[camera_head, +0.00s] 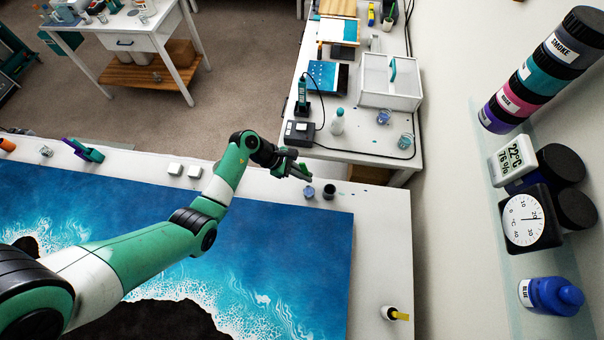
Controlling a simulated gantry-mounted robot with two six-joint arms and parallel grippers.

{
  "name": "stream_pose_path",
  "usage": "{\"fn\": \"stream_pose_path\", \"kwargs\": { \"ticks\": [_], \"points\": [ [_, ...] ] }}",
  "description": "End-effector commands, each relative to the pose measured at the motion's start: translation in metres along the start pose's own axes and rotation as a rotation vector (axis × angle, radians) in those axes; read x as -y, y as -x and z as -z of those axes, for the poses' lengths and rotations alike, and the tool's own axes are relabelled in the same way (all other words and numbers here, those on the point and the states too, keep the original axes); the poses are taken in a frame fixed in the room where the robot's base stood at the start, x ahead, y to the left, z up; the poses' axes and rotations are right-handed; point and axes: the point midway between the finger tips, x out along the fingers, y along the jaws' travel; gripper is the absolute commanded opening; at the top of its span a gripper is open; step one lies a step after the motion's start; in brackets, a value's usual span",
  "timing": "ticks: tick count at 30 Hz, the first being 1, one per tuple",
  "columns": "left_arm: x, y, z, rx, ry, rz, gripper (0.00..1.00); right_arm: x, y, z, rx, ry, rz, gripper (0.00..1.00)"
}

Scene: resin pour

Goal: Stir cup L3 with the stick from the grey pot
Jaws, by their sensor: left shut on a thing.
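My left gripper (293,170) is at the far edge of the near table, just above and left of two small vessels. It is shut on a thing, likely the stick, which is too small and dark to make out. One vessel is a small cup with blue in it (309,191). Beside it on the right is a dark grey pot (329,191). Both stand upright, apart from the gripper. No label is readable, so I cannot tell which cup is L3. My right gripper is not in view.
A large blue ocean panel (300,235) covers most of the near table. White blocks (175,169) lie along its far edge. A pot with a yellow-handled tool (390,313) stands at right. Beyond is a white bench with a clear box (390,85), a bottle (337,122) and cups (405,141).

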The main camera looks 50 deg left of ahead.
Motion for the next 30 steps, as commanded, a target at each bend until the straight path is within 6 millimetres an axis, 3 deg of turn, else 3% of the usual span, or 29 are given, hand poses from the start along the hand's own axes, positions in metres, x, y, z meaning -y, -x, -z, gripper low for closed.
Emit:
{"fn": "stream_pose_path", "kwargs": {
  "ticks": [2, 14, 30],
  "points": [
    [0.002, -0.011, 0.003, 0.004, -0.004, -0.022, 0.0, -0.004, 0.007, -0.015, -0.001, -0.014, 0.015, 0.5],
    [0.0, -0.013, 0.009, 0.001, -0.011, -0.016, 0.0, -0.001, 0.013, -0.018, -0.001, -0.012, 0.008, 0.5],
    [0.009, -0.046, 0.051, 0.001, -0.01, -0.016, 0.0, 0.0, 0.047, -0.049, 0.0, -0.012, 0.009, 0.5]
  ]
}}
